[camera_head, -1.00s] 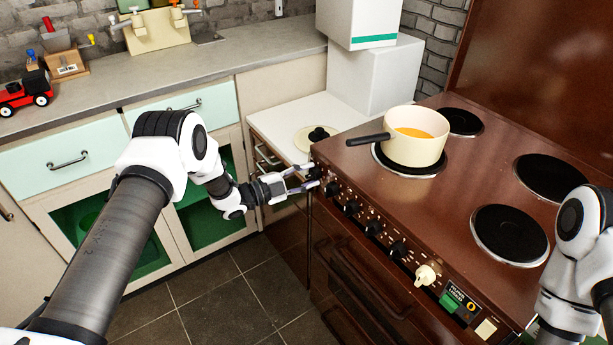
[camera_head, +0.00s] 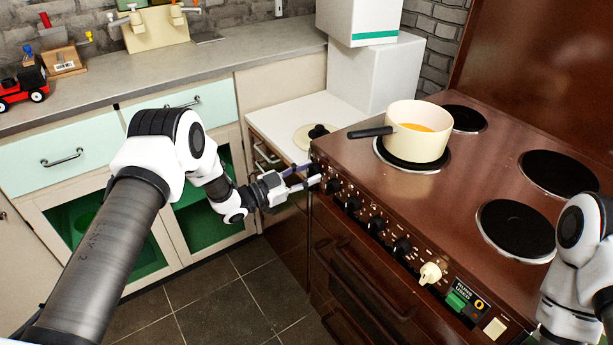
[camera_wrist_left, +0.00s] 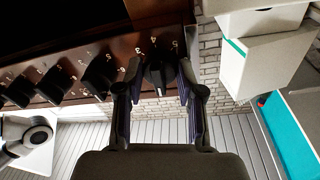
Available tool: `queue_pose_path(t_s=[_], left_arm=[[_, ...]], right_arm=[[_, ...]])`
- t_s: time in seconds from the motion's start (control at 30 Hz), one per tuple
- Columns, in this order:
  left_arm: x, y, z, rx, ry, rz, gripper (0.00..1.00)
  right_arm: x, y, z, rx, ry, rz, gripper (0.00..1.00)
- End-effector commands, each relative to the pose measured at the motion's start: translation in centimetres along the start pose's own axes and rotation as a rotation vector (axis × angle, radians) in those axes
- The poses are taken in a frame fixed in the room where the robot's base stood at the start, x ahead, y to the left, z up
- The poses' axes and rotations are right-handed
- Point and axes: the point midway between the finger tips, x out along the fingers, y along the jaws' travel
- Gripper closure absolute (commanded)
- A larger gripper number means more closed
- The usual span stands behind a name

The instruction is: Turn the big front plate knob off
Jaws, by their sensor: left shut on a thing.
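The brown stove (camera_head: 480,180) has a row of dark knobs along its front edge. My left gripper (camera_head: 305,180) is at the leftmost dark knob (camera_head: 315,170), at the stove's near left corner. In the left wrist view, this knob (camera_wrist_left: 158,76) sits between the two fingers of the left gripper (camera_wrist_left: 159,92), which is shut on it. Printed numbers show on the panel around it. The fingers partly hide the knob in the head view. My right arm shows at the right edge, but its gripper is out of view.
A cream pan (camera_head: 417,132) with orange contents stands on the front left plate, its handle pointing left. Several bare black plates, such as the front right one (camera_head: 517,229), are free. A cream knob (camera_head: 430,272) sits further right.

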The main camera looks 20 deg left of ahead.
Motion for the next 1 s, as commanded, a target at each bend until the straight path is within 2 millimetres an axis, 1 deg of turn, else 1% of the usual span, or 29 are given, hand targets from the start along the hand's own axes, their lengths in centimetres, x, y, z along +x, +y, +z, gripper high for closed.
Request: queue_pose_path(t_s=[0.3,0.7,0.73,0.8,1.0], left_arm=[[0.14,-0.12,-0.26,-0.09,0.012,-0.01,0.97],[0.15,-0.21,-0.35,-0.098,0.014,-0.012,0.97],[0.15,-0.21,-0.36,-0.098,0.014,-0.012,0.59],[0.14,-0.21,-0.34,-0.098,0.013,-0.013,0.37],[0.08,-0.12,-0.18,-0.099,0.01,-0.012,0.37]], right_arm=[[0.34,0.0,0.0,0.0,0.0,0.0,0.6],[0.33,0.0,0.0,0.0,0.0,0.0,0.6],[0.33,0.0,0.0,0.0,0.0,0.0,0.6],[0.33,0.0,0.0,0.0,0.0,0.0,0.6],[0.35,0.0,0.0,0.0,0.0,0.0,0.6]])
